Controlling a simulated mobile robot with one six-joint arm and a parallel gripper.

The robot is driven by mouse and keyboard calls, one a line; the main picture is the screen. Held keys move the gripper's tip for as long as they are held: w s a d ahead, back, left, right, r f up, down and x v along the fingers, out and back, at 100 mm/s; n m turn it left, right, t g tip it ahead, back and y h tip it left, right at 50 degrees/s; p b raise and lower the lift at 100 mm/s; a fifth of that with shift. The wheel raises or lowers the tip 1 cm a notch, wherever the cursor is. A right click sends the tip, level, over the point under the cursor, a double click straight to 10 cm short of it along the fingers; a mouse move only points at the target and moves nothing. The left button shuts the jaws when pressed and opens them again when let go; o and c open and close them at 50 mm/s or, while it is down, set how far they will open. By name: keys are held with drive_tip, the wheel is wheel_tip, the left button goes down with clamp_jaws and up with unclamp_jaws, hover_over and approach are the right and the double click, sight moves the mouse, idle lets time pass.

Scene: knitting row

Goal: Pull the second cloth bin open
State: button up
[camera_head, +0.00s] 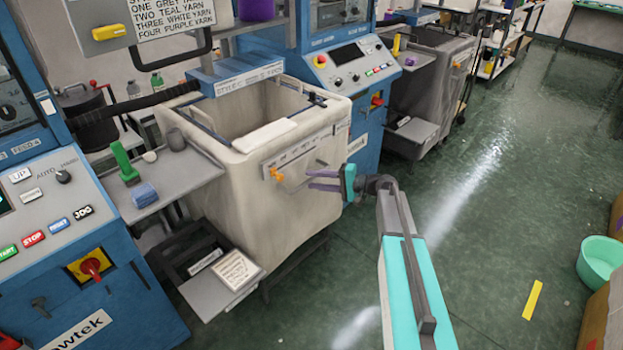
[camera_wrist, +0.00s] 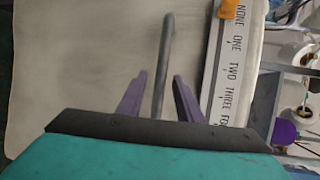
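A cream cloth bin (camera_head: 250,190) stands between two blue machines in the head view, with its open top showing. A label strip (camera_wrist: 222,80) with number words and an orange marker (camera_head: 277,174) are on its front. The bin's grey bar handle (camera_wrist: 166,50) shows in the wrist view. My gripper (camera_head: 312,180) is at the bin's front. Its two purple fingers (camera_wrist: 159,75) are open, one on each side of the handle, with a gap visible on both sides. A second, greyer bin (camera_head: 436,75) stands farther back. Which bin counts as second is not clear.
A side shelf (camera_head: 165,180) holds a green tool and a blue block. A low tray (camera_head: 222,285) sits beneath. A yellow floor strip (camera_head: 533,300) and a teal basin (camera_head: 600,258) are at right. The green floor (camera_head: 470,210) before the bin is mostly clear.

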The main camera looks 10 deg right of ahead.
drive_tip(key=shift+x, duration=0.95)
clamp_jaws()
drive_tip(key=shift+s, duration=0.2)
